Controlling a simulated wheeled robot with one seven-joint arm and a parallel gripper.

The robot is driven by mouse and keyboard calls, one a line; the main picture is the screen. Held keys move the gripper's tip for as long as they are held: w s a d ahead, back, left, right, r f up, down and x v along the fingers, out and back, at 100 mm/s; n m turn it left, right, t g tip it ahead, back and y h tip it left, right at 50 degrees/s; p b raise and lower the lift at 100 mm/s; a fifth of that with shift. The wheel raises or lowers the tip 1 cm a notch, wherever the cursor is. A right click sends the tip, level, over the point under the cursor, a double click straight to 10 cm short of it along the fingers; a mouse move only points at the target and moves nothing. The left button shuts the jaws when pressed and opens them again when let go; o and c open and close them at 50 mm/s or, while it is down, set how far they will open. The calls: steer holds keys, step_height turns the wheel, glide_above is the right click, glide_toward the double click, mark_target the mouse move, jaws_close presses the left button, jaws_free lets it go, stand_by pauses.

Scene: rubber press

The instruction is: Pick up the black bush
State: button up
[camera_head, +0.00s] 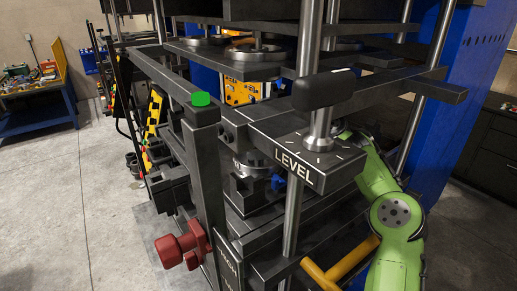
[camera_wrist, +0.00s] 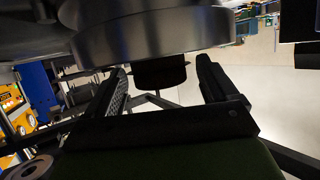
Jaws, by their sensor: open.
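The black bush (camera_wrist: 160,70) shows in the wrist view as a short dark cylinder just below a thick round steel plate (camera_wrist: 150,32). My gripper (camera_wrist: 163,82) is open, with one finger on each side of the bush in the picture. Gaps show between the bush and both fingers, so it is not gripped. I cannot tell exactly how far the bush lies in depth from the fingertips. In the head view my green arm (camera_head: 398,218) reaches in behind the press from the right. My gripper and the bush cannot be made out there, hidden by the press frame.
The press has steel columns and a dark block marked LEVEL (camera_head: 293,170) in front. A red handle (camera_head: 182,246) and a yellow bar (camera_head: 340,262) stick out low down. The steel plate sits close above my gripper. Open floor (camera_head: 60,200) lies at left, with a blue workbench (camera_head: 38,122) beyond.

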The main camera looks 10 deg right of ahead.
steer(key=c, duration=1.1)
steer(key=shift+r, duration=0.1)
